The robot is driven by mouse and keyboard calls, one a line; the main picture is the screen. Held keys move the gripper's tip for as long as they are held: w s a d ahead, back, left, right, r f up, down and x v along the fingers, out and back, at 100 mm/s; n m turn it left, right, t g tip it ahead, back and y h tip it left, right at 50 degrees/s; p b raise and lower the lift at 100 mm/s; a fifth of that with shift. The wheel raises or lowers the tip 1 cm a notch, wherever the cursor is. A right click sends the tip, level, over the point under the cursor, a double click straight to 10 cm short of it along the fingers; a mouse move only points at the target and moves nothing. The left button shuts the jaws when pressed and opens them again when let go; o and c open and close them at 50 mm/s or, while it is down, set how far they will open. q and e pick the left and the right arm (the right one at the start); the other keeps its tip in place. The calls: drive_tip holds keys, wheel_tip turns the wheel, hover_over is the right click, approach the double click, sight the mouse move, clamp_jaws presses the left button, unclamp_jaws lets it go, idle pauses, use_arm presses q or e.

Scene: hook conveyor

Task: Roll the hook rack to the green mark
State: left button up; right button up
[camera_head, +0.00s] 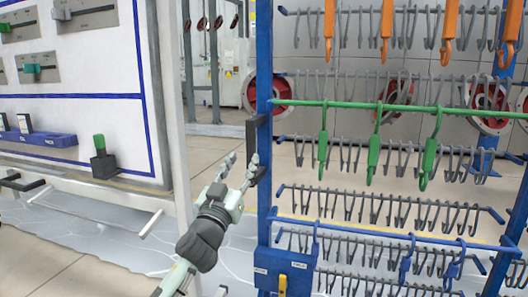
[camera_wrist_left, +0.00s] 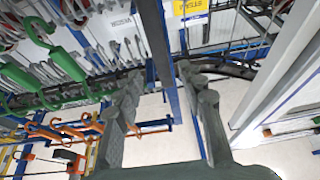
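The hook rack has a blue frame (camera_head: 264,90) and rows of grey, orange and green hooks; it fills the right half of the head view. A black handle (camera_head: 252,132) sticks out from its left post. My left gripper (camera_head: 243,170) is at the lower part of this handle, one finger overlapping it in the picture; I cannot tell if they touch. In the left wrist view the two fingers (camera_wrist_left: 162,85) are spread apart, with the rack's blue post (camera_wrist_left: 157,45) seen beyond and between them. No green floor mark shows. My right gripper is not in view.
A white panel (camera_head: 75,125) with a blue border, a blue tray (camera_head: 40,138) and a dark block with a green top (camera_head: 102,160) stands at the left. Open floor (camera_head: 215,150) lies between panel and rack. Machinery with red round parts is behind the rack.

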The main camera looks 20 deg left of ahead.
sight(250, 147)
use_arm(q)
drive_tip(key=shift+w+r, duration=0.15)
drive_tip(key=shift+w, duration=0.15)
drive_tip(key=p+x, duration=0.1)
drive_tip(key=x, duration=0.6)
drive_tip(key=shift+w+a, duration=0.1)
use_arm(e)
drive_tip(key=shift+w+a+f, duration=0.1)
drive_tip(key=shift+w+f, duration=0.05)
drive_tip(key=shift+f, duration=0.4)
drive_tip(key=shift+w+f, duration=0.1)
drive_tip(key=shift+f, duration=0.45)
use_arm(q)
clamp_jaws()
